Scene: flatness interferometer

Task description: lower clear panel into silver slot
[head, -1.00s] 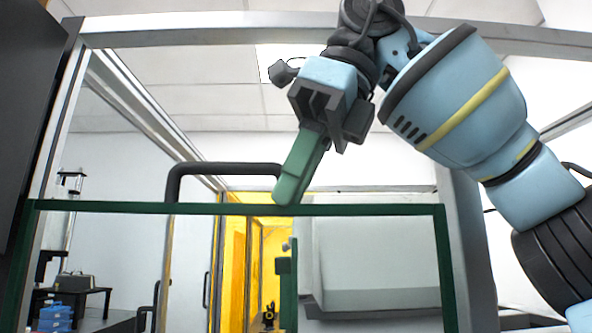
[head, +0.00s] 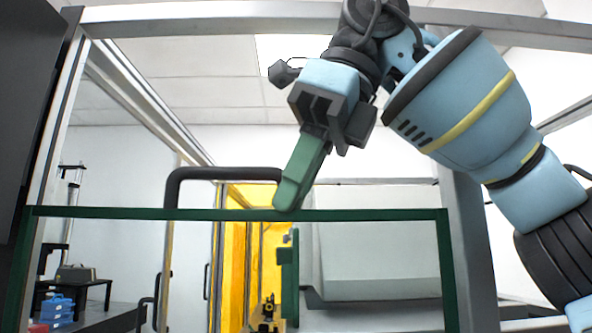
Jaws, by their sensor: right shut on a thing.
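The clear panel (head: 150,213) has a dark green rim and stands upright across the lower part of the head view. Its top edge runs nearly level, and its side edges drop out of the picture at the bottom. My right gripper (head: 291,203) comes down from above with long green fingers, shut on the panel's top edge near the middle. A black bar handle (head: 225,173) rises just above the top edge, left of the fingers. The panel's bottom edge is out of view, and I cannot make out the slot's mouth. My left gripper is not in view.
A silver frame (head: 230,17) spans the top, with a post (head: 467,230) at the right. A dark slab (head: 28,100) stands at the far left. Behind the panel are a yellow doorway (head: 240,270), a dark table (head: 80,286) and blue boxes (head: 58,308).

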